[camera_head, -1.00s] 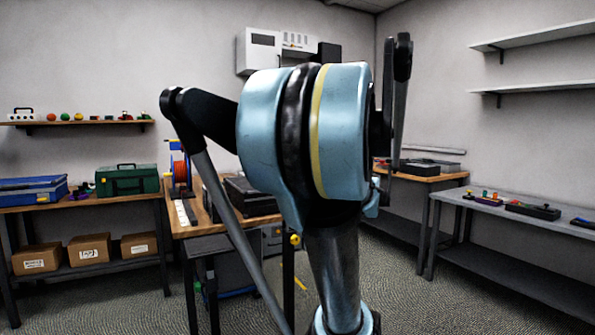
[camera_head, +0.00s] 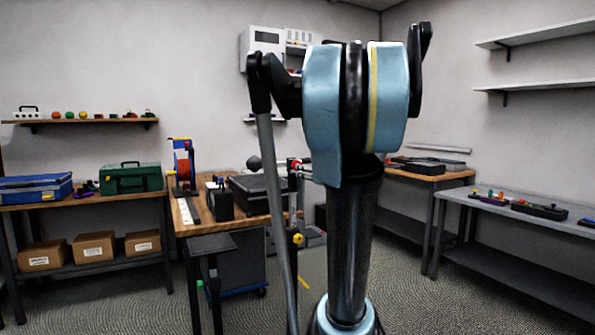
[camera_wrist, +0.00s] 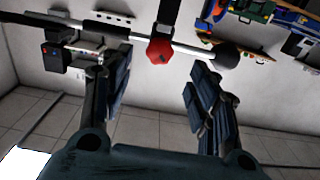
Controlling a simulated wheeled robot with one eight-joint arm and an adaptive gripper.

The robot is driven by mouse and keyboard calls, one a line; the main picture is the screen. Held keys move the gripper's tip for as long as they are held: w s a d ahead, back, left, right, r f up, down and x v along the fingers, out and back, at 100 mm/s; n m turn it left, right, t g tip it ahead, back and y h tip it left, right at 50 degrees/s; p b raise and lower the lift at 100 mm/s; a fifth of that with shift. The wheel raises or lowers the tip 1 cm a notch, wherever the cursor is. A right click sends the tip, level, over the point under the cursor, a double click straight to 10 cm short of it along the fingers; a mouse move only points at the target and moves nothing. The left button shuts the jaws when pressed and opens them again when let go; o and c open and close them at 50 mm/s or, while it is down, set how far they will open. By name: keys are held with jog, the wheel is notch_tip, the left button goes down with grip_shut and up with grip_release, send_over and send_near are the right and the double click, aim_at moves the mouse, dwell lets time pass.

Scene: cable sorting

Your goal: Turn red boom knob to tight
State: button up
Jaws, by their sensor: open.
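The red boom knob (camera_wrist: 160,52) shows in the wrist view at top centre, on a thin pale boom rod (camera_wrist: 190,48). The rod runs across the picture to a black ball end (camera_wrist: 225,55) on the right. A dark upright piece rises above the knob. My gripper (camera_wrist: 157,72) is open and empty. Its fingers stand on either side of the knob in the picture, with the knob apart from both. In the head view, a small red part (camera_head: 292,163) shows beside my arm, with the ball end to its left. My gripper is hidden there.
A wooden bench (camera_head: 205,222) carries a black case (camera_head: 250,193) and a red cable reel (camera_head: 183,165). A yellow knob (camera_head: 297,239) shows below the bench top. A green toolbox (camera_head: 133,178) stands on the left table. Open floor lies to the right.

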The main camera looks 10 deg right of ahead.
jog(key=x, duration=0.9)
jog(key=c, duration=1.1)
